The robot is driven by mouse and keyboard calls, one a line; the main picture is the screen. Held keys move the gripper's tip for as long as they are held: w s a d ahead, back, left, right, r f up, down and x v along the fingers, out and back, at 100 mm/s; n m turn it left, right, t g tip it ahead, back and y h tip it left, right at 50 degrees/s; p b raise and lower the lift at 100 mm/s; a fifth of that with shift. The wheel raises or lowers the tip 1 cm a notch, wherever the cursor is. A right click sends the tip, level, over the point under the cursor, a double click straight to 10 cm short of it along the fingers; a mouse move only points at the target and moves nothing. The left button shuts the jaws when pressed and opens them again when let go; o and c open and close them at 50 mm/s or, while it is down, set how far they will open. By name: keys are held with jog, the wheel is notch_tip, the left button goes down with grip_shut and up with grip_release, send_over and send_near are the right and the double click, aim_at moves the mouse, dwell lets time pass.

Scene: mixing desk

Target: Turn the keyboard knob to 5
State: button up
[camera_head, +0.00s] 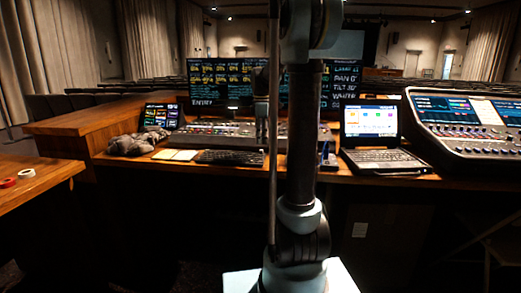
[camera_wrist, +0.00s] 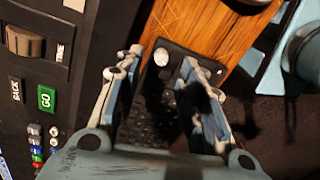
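The black keyboard (camera_head: 230,158) lies on the wooden desk in front of the mixing console in the head view. In the wrist view the keyboard (camera_wrist: 150,108) lies beneath my gripper, partly covered by the fingers and their shadow. A pale round knob (camera_wrist: 161,57) sits at its corner and shows between the fingertips. My gripper (camera_wrist: 162,62) is open, with one finger on each side of the knob; I cannot tell whether either touches it. No number or mark on the knob is readable. My gripper (camera_head: 262,136) hangs over the desk in the head view.
The mixing console (camera_head: 215,133) stands behind the keyboard; its GO button (camera_wrist: 46,98) shows at left in the wrist view. A laptop (camera_head: 375,140) stands to the right, and a grey cloth bundle (camera_head: 137,143) lies left. Bare wood (camera_wrist: 205,28) borders the keyboard.

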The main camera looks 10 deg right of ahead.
aim_at(261, 152)
jog(key=shift+s+f, duration=0.1)
jog(key=shift+f, duration=2.4)
grip_shut()
